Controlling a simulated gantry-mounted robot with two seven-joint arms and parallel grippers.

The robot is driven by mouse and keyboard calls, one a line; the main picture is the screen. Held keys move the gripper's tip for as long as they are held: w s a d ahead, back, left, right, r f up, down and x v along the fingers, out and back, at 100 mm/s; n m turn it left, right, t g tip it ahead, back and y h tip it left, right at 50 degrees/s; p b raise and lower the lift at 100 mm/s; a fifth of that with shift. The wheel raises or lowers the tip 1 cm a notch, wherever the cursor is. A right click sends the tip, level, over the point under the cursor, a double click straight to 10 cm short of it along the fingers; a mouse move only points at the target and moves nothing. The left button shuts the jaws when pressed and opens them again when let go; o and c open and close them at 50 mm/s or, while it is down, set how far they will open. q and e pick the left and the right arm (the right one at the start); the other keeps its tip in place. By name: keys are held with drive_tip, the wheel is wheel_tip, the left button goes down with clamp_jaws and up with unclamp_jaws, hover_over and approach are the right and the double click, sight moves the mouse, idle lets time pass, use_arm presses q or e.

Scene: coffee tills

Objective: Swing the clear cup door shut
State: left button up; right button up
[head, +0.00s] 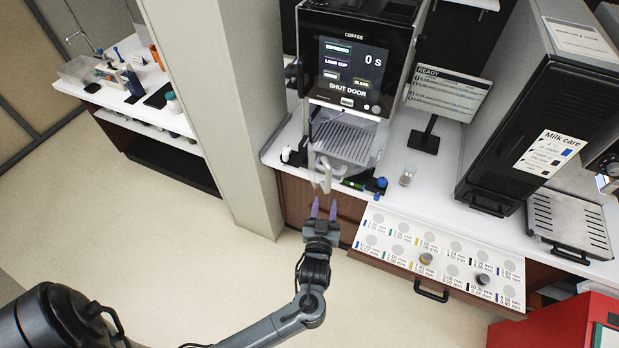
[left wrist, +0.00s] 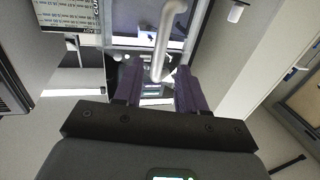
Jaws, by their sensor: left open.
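The coffee machine (head: 345,75) stands on the white counter, and its screen reads "SHUT DOOR". The clear cup door is hard to make out. Its pale, bent handle (head: 324,176) juts out in front of the machine toward the counter's front edge, so the door stands open. The handle also shows in the left wrist view (left wrist: 168,38), where it reaches down between the purple fingers. My left gripper (head: 323,207) is open, with its fingertips just short of the handle in the head view. Contact cannot be told. My right gripper is in neither view.
A small glass (head: 407,176) and a blue-topped item (head: 381,183) are on the counter right of the handle. A display stand (head: 441,95) and a black milk unit (head: 545,130) stand farther right. Below is an open drawer (head: 440,250) with labelled discs. A pillar (head: 225,110) rises at left.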

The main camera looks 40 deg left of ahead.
sight(328, 184)
use_arm(q)
drive_tip(key=b+x, duration=0.3)
drive_tip(key=x, duration=0.4)
drive_tip(key=shift+w+a+f+b, duration=0.1)
drive_tip(key=shift+a+b, duration=0.05)
drive_tip(key=shift+b, duration=0.2)
drive_tip(key=shift+w+a, duration=0.15)
drive_tip(key=shift+w, duration=0.15)
drive_tip(key=shift+c, duration=1.5)
clamp_jaws()
